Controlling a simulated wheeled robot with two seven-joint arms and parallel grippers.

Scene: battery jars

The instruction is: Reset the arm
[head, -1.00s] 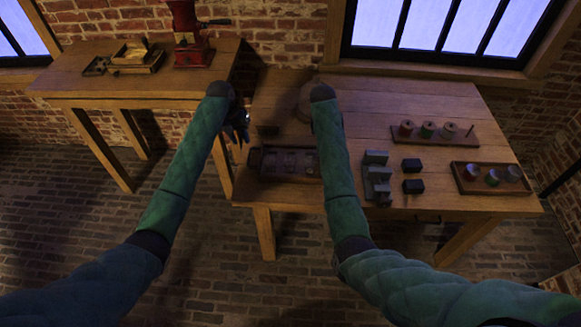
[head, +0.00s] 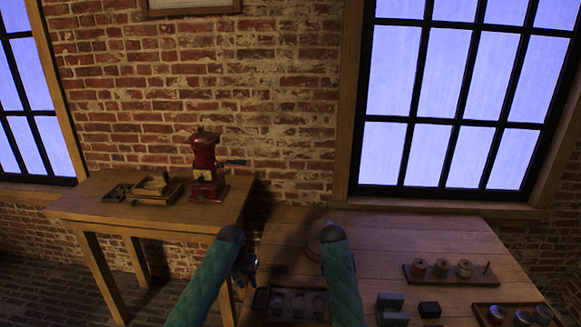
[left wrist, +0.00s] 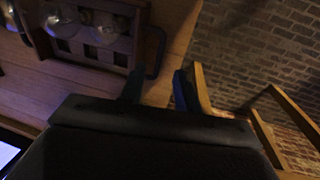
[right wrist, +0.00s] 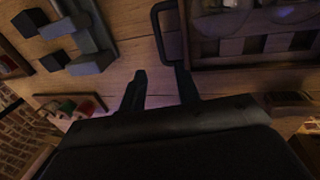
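My left gripper (head: 246,264) is by the left edge of the right-hand table. In the left wrist view its fingers (left wrist: 158,90) are apart with nothing between them. My right gripper is hidden behind its own arm in the head view. In the right wrist view its fingers (right wrist: 160,90) are apart and empty above the table. A dark wooden tray (left wrist: 120,58) with glass jars (left wrist: 62,20) shows in the left wrist view. The tray also shows between my arms in the head view (head: 262,305), partly cut off by the picture's lower edge.
Grey stepped blocks (head: 391,305) and a black block (head: 430,309) stand right of my right arm. A spool rack (head: 425,277) and a tray of small cylinders (head: 545,322) are farther right. A red grinder (head: 205,165) and an open box (head: 160,190) stand on the left table.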

